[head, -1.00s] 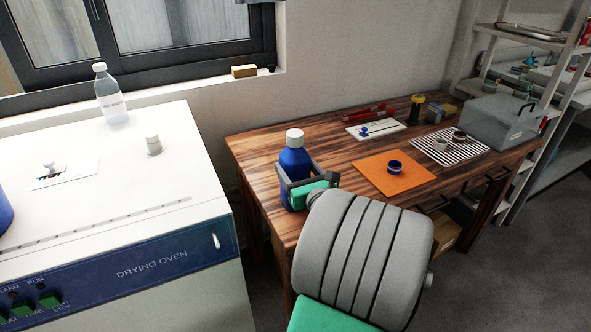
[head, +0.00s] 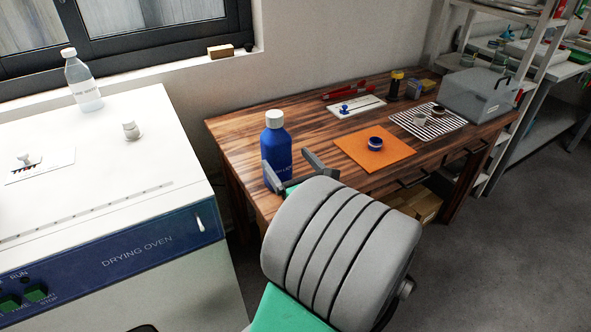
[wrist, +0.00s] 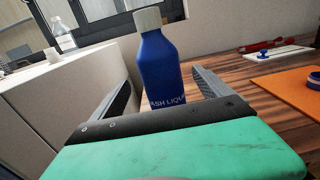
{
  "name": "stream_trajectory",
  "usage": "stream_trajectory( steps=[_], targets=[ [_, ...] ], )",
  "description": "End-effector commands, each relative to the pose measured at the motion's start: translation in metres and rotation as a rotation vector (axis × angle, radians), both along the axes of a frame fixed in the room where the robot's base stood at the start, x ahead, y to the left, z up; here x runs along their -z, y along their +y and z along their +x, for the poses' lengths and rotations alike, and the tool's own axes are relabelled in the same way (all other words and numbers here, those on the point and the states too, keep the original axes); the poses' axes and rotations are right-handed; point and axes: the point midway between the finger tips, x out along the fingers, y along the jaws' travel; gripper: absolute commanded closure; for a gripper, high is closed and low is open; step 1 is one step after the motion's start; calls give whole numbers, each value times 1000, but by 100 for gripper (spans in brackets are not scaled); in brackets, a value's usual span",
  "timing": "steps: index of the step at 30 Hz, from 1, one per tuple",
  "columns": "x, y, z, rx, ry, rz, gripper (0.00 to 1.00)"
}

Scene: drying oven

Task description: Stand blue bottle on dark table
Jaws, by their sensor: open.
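The blue bottle (head: 277,152) with a white cap stands upright on the dark wooden table (head: 310,117), near its left end. It also shows in the wrist view (wrist: 162,70), with part of a label visible; its base is hidden behind my gripper's body. My gripper (head: 293,168) is open, with one finger to the left of the bottle and the other to the right. In the wrist view the bottle stands between and beyond the fingers, with a gap to each.
An orange mat (head: 352,153) with a blue ring-shaped dish (head: 376,144) lies right of the bottle. Behind are a white board (head: 346,107) and a grey case (head: 478,95). The drying oven (head: 130,252) stands left, with a clear bottle (head: 82,82) on top.

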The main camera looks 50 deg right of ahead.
Motion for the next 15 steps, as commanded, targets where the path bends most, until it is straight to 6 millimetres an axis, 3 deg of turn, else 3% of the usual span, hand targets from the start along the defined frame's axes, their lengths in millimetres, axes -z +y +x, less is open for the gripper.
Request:
stream_trajectory(
  steps=[3,6,15],
  targets=[
    [1,6,-26,9,-3,-4,11],
    [3,11,-37,6,-4,-8,11],
    [0,17,-48,-1,1,-1,11]
  ],
)
